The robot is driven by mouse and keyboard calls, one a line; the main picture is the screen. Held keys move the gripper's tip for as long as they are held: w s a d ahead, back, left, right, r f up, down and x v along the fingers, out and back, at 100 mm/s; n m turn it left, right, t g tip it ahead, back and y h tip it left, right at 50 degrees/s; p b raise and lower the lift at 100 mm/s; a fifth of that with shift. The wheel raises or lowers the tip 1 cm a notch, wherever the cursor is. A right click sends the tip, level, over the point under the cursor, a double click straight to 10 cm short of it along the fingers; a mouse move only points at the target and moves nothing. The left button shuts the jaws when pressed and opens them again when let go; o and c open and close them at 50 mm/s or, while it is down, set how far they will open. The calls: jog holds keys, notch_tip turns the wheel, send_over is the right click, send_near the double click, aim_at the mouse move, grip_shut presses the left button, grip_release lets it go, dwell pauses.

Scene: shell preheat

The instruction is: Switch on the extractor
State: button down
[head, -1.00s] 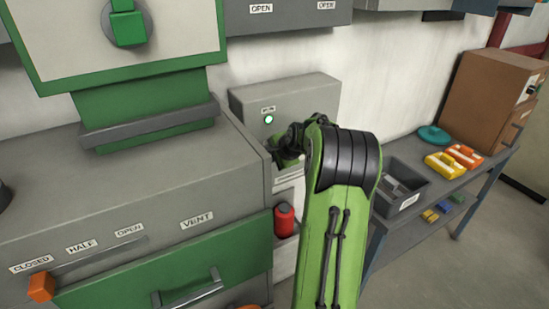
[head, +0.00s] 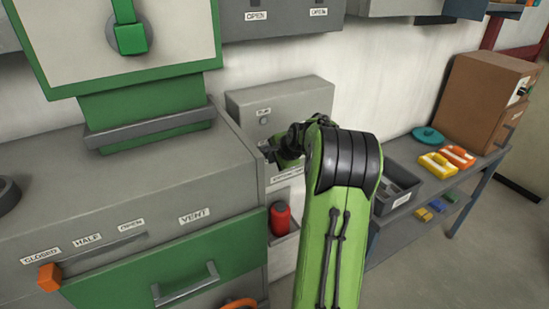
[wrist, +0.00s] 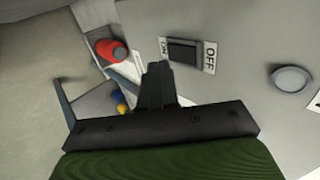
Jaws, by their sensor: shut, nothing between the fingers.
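The grey wall box (head: 290,100) carries a round indicator lamp (head: 264,121), which looks grey and unlit. The lamp also shows unlit in the wrist view (wrist: 292,79). A dark rocker switch (wrist: 184,52) sits on the box between an ON label (wrist: 164,47) and an OFF label (wrist: 210,56); how it is tilted is unclear. My gripper (wrist: 157,68) is shut and empty, its tips near the ON end of the switch; whether they touch is unclear. In the head view my gripper (head: 270,152) is at the box's front, and the switch is hidden.
A red cylinder (head: 280,218) stands in a holder below the box. The grey cabinet (head: 120,190) with a green drawer and an orange slider knob (head: 50,277) is at left. A bench with a grey tray (head: 400,185) and a brown box (head: 485,100) is at right.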

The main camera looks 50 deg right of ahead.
jog(key=v, duration=1)
jog(key=shift+s, duration=0.25)
jog(key=shift+s+r, duration=0.15)
